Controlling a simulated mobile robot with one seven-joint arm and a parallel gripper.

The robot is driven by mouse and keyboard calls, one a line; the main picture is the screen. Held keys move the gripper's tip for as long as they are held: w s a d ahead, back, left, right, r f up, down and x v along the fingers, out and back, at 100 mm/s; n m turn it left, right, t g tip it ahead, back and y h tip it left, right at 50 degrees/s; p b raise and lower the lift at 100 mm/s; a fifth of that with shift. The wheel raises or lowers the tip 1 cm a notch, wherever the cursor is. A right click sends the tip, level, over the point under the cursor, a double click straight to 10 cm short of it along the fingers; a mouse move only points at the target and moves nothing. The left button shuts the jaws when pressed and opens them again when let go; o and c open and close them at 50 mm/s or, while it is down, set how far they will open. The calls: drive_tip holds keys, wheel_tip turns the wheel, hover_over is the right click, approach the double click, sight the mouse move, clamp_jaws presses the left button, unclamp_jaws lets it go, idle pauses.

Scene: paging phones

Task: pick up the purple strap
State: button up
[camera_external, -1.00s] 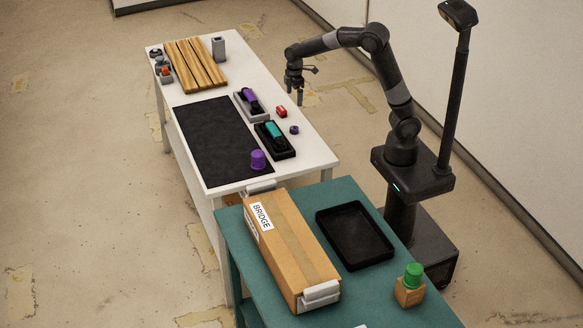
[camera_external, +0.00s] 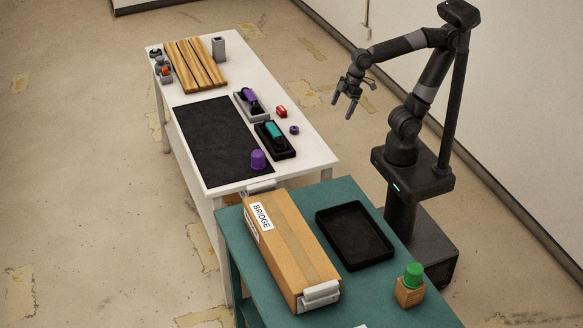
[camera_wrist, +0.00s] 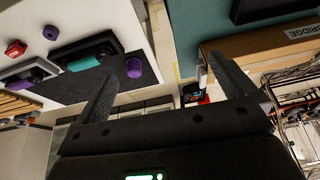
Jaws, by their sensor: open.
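A small purple ring-like piece (camera_external: 294,130), which looks like the purple strap, lies on the white table near its right edge. It also shows at the upper left in the wrist view (camera_wrist: 51,33). A purple cup-shaped piece (camera_external: 258,160) stands on the black mat, and it too shows in the wrist view (camera_wrist: 138,62). My gripper (camera_external: 341,110) is open and empty, in the air right of the white table and apart from the ring. Its spread fingers show in the wrist view (camera_wrist: 162,66).
A purple handset (camera_external: 249,96) and a teal handset (camera_external: 273,133) lie in cradles beside a red block (camera_external: 281,111). The black mat (camera_external: 215,130) has free room. A teal table (camera_external: 345,300) in front holds a BRIDGE box (camera_external: 285,240), a black tray (camera_external: 355,235) and a green-topped block (camera_external: 411,285).

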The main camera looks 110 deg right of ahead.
drive_tip(key=s+a+t, duration=0.1)
drive_tip(key=s+a, duration=0.3)
drive_tip(key=shift+s, duration=0.15)
drive_tip(key=shift+a+f, duration=0.1)
drive_tip(key=c, duration=0.8)
drive_tip(key=g, duration=0.4)
hover_over(294, 128)
drive_tip(key=s, duration=0.1)
wheel_tip(294, 128, down, 18)
drive_tip(key=f, duration=1)
drive_tip(key=shift+w+f, duration=0.35)
